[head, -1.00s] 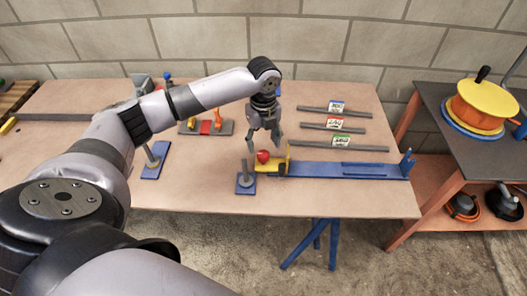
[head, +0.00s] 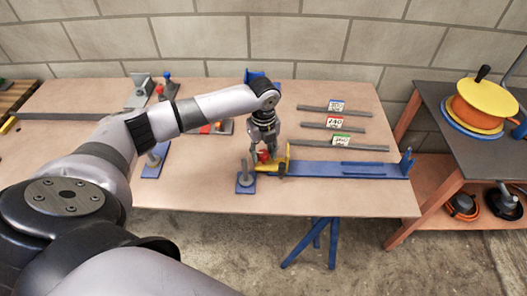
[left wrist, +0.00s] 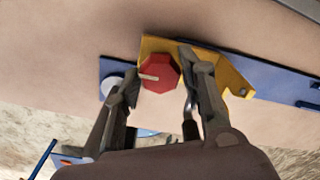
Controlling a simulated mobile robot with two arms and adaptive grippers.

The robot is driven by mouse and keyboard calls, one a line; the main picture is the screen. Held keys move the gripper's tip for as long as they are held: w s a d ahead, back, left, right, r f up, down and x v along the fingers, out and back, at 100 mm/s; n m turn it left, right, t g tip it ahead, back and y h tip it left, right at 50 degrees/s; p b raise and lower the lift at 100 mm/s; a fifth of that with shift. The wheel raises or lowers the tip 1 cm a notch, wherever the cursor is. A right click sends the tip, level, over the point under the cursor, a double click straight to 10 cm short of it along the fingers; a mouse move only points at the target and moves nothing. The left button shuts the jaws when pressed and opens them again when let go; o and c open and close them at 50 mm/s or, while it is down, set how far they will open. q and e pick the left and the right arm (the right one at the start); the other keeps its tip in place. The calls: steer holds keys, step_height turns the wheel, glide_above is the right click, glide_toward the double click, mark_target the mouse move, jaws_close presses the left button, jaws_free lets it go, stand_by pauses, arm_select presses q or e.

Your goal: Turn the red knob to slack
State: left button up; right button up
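The red knob (left wrist: 160,74) is an eight-sided cap with a pale pointer mark, on a yellow bracket (left wrist: 222,68) at the left end of a blue rail. In the head view the knob (head: 263,156) shows between the fingers of my left gripper (head: 264,154), which points down over it. In the left wrist view the left gripper (left wrist: 158,92) is open, one finger on each side of the knob. A gap shows at least on the right side; contact on the left I cannot tell. The pointer mark points left. My right gripper is not in view.
A blue-based grey post (head: 245,180) stands just left of the bracket. The blue rail (head: 320,169) runs right to an upright end. Several grey bars with coloured tags (head: 341,142) lie behind it. A side table holds a yellow and orange wheel (head: 484,105).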

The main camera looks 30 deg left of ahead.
arm_select(q)
steer(key=c, duration=0.7)
steer(key=shift+r+n+p, duration=0.2)
steer(key=shift+n+p, duration=0.4)
steer(key=shift+p, duration=0.3)
steer(key=n+p, duration=0.5)
steer(key=p, duration=0.1)
steer(key=shift+n, duration=0.4)
steer(key=n+p, duration=0.2)
steer(key=shift+n+p, duration=0.3)
steer(key=shift+p, duration=0.1)
steer(key=n+p, duration=0.2)
steer(key=n, duration=0.1)
steer(key=shift+w+n+p, duration=0.1)
steer(key=shift+n+p, duration=0.2)
steer(key=shift+n, duration=0.1)
steer(key=shift+f+n+p, duration=0.15)
steer(key=shift+n+p, duration=1.15)
steer(key=shift+n, duration=1)
steer(key=o, duration=1.2)
